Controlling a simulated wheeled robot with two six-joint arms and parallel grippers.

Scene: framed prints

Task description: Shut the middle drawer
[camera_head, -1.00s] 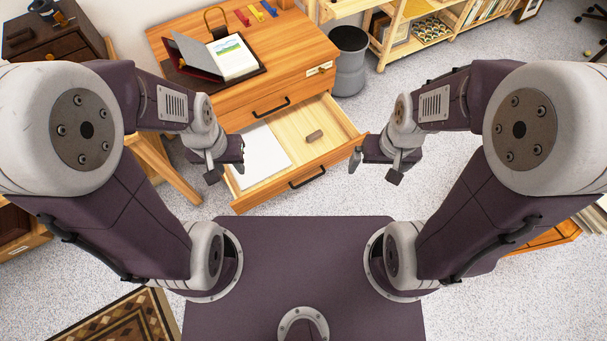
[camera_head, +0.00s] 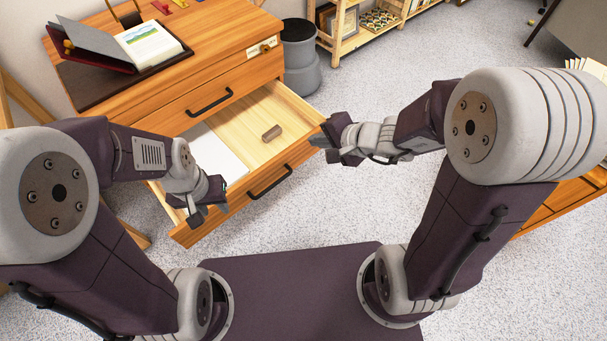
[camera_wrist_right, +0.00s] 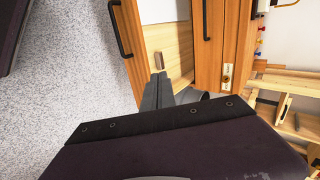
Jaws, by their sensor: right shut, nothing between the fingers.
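The open drawer (camera_head: 238,203) sticks out of a wooden cabinet, below a shut drawer with a black handle (camera_head: 209,102). Its own front bears a black handle (camera_head: 270,182). Inside lie white paper (camera_head: 218,158) and a small brown block (camera_head: 271,133). My right gripper (camera_head: 322,141) is shut and empty by the right end of the drawer front. In the right wrist view its fingers (camera_wrist_right: 160,88) overlap the drawer's right end; contact cannot be told. My left gripper (camera_head: 207,208) is in front of the drawer's left part, partly hiding it; its jaw opening is unclear.
An open book (camera_head: 150,45) lies on a dark mat on the cabinet top. A grey bin (camera_head: 301,60) stands right of the cabinet, and a wooden shelf (camera_head: 338,40) is behind it.

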